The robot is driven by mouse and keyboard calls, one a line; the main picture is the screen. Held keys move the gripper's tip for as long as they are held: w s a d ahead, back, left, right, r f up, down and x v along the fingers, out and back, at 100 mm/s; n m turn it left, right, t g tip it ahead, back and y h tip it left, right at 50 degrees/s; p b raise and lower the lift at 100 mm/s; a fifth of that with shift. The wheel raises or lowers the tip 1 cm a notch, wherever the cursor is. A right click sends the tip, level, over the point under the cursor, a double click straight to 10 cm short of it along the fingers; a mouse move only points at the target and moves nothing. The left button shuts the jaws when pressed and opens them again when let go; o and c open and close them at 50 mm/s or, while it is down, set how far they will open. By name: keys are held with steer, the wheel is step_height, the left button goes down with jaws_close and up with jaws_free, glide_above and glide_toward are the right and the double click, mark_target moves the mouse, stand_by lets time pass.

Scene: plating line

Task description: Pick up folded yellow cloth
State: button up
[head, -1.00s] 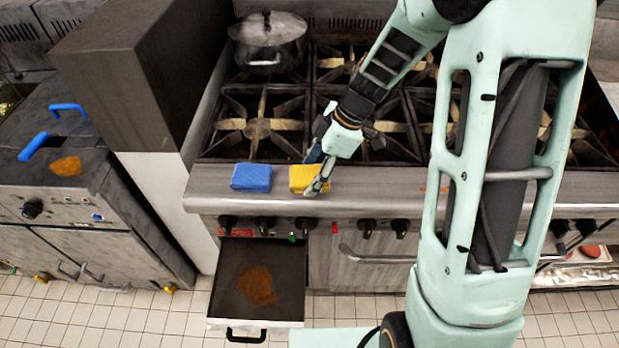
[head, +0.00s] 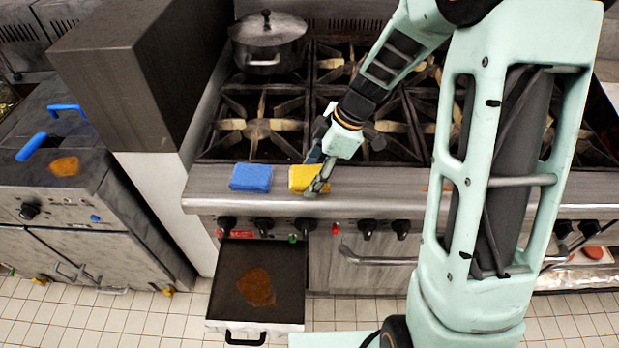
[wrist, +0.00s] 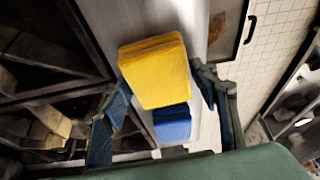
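The folded yellow cloth (head: 300,178) lies on the steel front ledge of the stove, just right of a folded blue cloth. It fills the middle of the wrist view (wrist: 156,70). My gripper (head: 312,177) is at its right end in the head view, with one finger toward the burners and the other toward the front edge. In the wrist view my gripper (wrist: 161,82) is open, its fingers on either side of the yellow cloth, with narrow gaps showing. The finger in front hides part of the cloth in the head view.
The blue cloth (head: 251,177) sits close to the left on the ledge (head: 215,190). A lidded pot (head: 268,45) stands on the back left burner. Stove knobs (head: 264,225) line the front below the ledge. An open drawer (head: 230,262) with a brown stain juts out underneath.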

steer(key=c, duration=0.7)
steer(key=shift+r+p, duration=0.15)
steer(key=shift+p, duration=0.2)
